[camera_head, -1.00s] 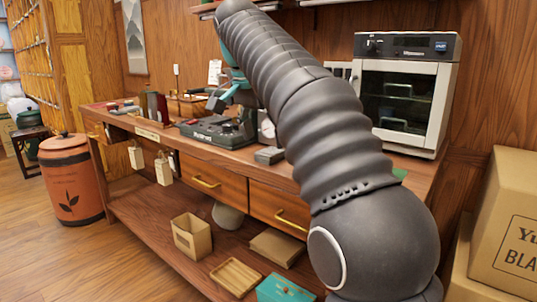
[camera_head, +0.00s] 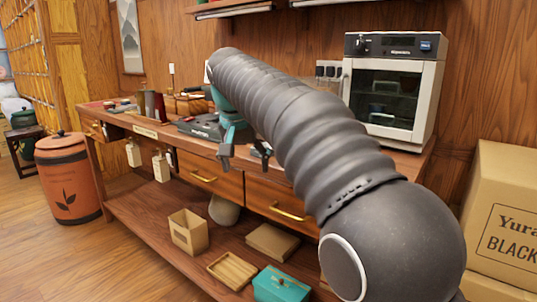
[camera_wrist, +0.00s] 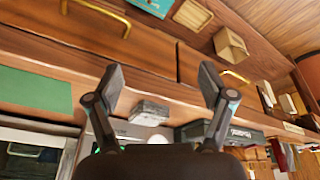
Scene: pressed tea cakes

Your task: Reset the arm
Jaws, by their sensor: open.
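My gripper (camera_head: 244,156) hangs in front of the wooden workbench (camera_head: 150,228), by its drawer fronts. Its two fingers are spread and nothing shows between them. In the wrist view my gripper (camera_wrist: 161,84) is also open and empty, with the bench upside down beyond it. My dark ribbed arm crosses the head view from lower right to upper left and hides part of the benchtop. No tea cake can be made out.
A dark machine (camera_head: 198,127) and a white oven (camera_head: 388,100) stand on the bench. A small grey block (camera_wrist: 150,110) is on the top. The lower shelf holds an open box (camera_head: 188,232), a wooden tray (camera_head: 232,270) and a teal box (camera_head: 281,285). Cartons (camera_head: 505,215) stand at right.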

